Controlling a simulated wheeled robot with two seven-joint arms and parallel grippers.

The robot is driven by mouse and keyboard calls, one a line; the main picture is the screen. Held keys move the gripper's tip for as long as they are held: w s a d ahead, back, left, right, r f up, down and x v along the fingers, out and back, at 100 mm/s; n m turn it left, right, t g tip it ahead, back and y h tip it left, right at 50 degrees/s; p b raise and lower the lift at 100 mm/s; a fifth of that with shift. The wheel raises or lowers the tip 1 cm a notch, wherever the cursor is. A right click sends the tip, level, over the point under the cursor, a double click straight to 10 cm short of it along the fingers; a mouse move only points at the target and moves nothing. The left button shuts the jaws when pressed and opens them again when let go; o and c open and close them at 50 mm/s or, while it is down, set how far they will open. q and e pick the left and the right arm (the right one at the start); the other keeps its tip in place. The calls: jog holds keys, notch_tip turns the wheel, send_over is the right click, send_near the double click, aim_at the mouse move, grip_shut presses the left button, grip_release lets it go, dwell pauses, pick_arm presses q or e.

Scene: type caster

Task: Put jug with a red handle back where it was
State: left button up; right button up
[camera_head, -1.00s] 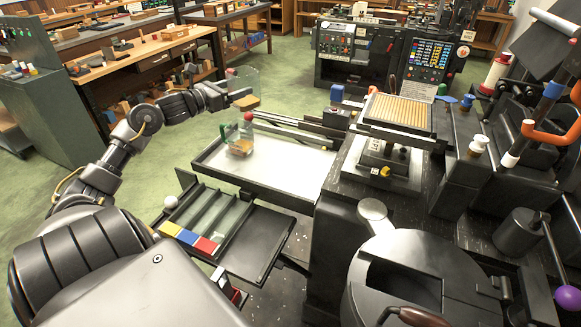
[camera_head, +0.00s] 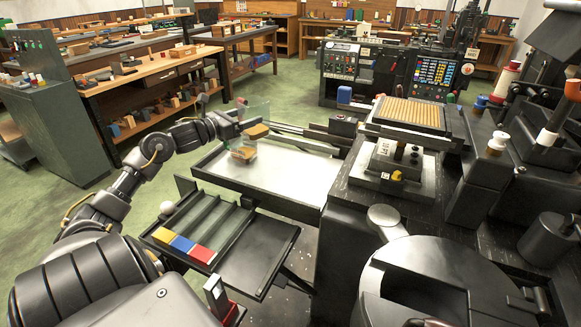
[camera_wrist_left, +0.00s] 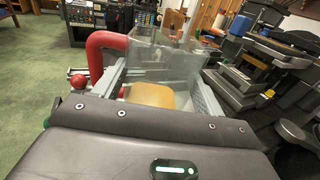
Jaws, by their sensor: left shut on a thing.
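My left gripper (camera_head: 240,130) is shut on a clear jug (camera_head: 254,111) with an amber layer at its bottom. It holds the jug over the far-left part of the pale-floored tray (camera_head: 300,176). In the left wrist view, the jug (camera_wrist_left: 160,52) stands between the fingers, its amber bottom (camera_wrist_left: 152,95) showing. A thick red handle (camera_wrist_left: 103,44) shows at its left. A second clear vessel with amber in it (camera_head: 243,154) is in the tray, partly hidden behind the held jug. I cannot tell the gap between them. My right gripper is not in view.
A rack with yellow, blue and red blocks (camera_head: 182,244) sits in front of the tray. A dark machine with a ribbed tan plate (camera_head: 410,112) stands to the right. Workbenches (camera_head: 150,70) are behind on the left. The tray's right part is empty.

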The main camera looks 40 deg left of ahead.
pick_arm(q)
jog(key=w+d+f+p, duration=0.1)
jog(key=w+d+f, duration=0.1)
jog(key=d+f, duration=0.1)
jog(key=w+d+f+p, duration=0.2)
jog(key=d+f, duration=0.2)
jog(key=w+d+f+p, duration=0.2)
jog(key=d+f, duration=0.2)
jog(key=shift+w+d+f, duration=0.1)
jog(key=shift+w+f, duration=0.05)
jog(key=shift+f, duration=0.65)
jog(key=o, duration=1.1)
jog(key=shift+o, duration=0.3)
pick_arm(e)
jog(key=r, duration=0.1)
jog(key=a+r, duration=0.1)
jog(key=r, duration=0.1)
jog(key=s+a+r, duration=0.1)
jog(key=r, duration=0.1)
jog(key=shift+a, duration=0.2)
pick_arm(q)
jog(key=shift+r, duration=0.1)
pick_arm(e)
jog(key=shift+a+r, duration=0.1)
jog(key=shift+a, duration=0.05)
